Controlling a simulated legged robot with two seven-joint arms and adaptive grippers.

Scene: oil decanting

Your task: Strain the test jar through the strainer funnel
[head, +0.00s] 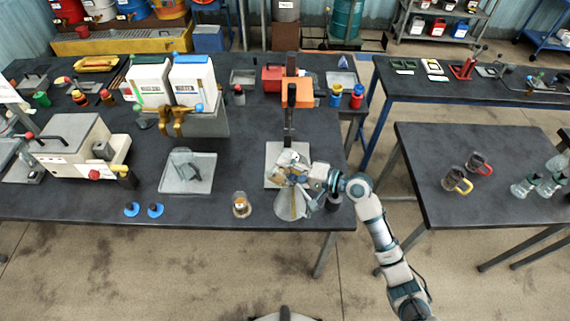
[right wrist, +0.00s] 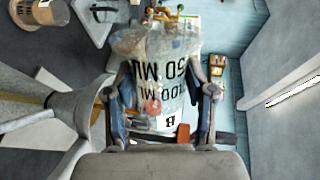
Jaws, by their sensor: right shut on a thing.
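My right gripper (head: 298,175) is shut on a clear test jar (right wrist: 160,65) with black printed markings. The right wrist view shows the jar between both fingers (right wrist: 160,105). In the head view the jar (head: 290,160) is small and partly hidden by the gripper. The grey strainer funnel (head: 290,205) stands near the front edge of the table, just below the gripper in the picture. It also shows as a grey cone at the left of the right wrist view (right wrist: 85,110). I cannot tell the jar's exact tilt or whether it touches the funnel. My left gripper is out of view.
A small jar with an amber band (head: 241,207) stands left of the funnel. A pale stand plate (head: 277,152) with a dark upright post (head: 289,118) is behind the gripper.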

